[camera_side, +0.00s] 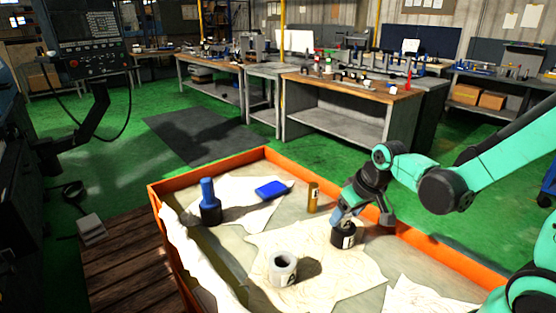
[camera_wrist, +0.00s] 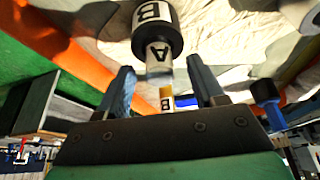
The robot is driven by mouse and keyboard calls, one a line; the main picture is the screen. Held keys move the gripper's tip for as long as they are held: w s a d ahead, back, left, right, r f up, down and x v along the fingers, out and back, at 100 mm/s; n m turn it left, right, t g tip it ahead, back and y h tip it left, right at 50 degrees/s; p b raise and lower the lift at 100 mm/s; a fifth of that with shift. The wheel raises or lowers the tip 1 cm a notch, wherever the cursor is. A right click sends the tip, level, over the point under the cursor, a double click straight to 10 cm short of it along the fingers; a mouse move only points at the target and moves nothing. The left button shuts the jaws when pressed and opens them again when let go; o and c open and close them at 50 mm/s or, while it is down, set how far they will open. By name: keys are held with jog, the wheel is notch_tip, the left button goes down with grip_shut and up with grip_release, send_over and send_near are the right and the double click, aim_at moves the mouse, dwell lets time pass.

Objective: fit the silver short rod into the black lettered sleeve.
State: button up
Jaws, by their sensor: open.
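The black lettered sleeve (camera_side: 344,237) stands upright in the orange-edged crate, with a white label on its side. In the wrist view the sleeve (camera_wrist: 155,20) shows a letter B. The silver short rod (camera_wrist: 158,66), with a white label reading A, is in line with the sleeve and appears to stick out of its end. How deep it sits is hidden. My gripper (camera_wrist: 162,80) is open, with its two blue-grey fingers spread to either side of the rod and apart from it. In the side view my gripper (camera_side: 347,218) is right above the sleeve and hides most of the rod.
The orange crate (camera_side: 435,252) also holds a gold cylinder (camera_side: 313,197), a blue flat block (camera_side: 273,190), a blue rod in a black base (camera_side: 208,203) and a grey hollow cylinder (camera_side: 283,268). Crumpled pale sheets cover parts of its floor. The crate's walls rise around them.

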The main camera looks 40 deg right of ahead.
jog(key=d+v, duration=0.1)
jog(key=v, duration=1)
jog(key=a+f+n+t, duration=0.2)
jog(key=a, duration=0.6)
jog(key=shift+w+t+y, duration=0.3)
jog(key=shift+w+y, duration=0.1)
